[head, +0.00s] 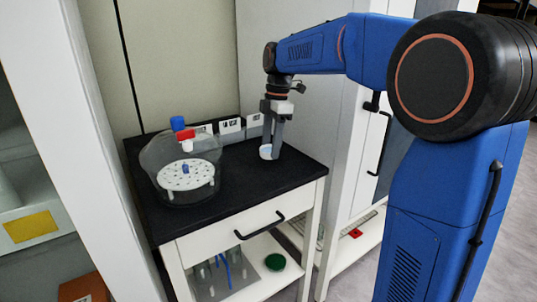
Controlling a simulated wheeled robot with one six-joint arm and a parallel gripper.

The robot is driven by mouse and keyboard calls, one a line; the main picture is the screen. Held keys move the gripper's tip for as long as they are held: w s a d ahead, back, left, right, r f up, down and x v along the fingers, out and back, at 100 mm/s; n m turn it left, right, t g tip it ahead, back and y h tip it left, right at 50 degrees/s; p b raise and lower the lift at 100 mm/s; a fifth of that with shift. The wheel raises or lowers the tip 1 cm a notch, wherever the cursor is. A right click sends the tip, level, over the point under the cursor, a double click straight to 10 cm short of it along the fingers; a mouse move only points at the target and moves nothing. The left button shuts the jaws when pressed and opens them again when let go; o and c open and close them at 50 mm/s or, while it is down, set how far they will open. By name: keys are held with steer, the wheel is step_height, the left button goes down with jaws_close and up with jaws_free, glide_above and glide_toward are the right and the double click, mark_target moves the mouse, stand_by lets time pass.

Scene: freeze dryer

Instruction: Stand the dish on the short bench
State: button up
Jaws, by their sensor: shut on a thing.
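The dish (265,152) is a small pale, round piece low between the jaws of my gripper (270,146). My gripper points down and is shut on the dish. It is over the right part of the black top of the short bench (233,183). The dish is at or just above the bench top; I cannot tell whether it touches. The jaws hide part of the dish.
A clear desiccator jar (205,192) with a white perforated plate and red and blue fittings stands on the bench's left part. The front right of the top is clear. A white cabinet stands to the right.

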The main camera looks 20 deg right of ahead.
steer(key=shift+f, duration=1.75)
steer(key=shift+f, duration=0.15)
steer(key=o, duration=1)
steer(key=r, duration=0.4)
steer(key=d+r, duration=0.1)
steer(key=r, duration=0.6)
steer(key=shift+w+d+r, duration=0.1)
steer(key=shift+d+r, duration=0.1)
steer(key=shift+r, duration=0.4)
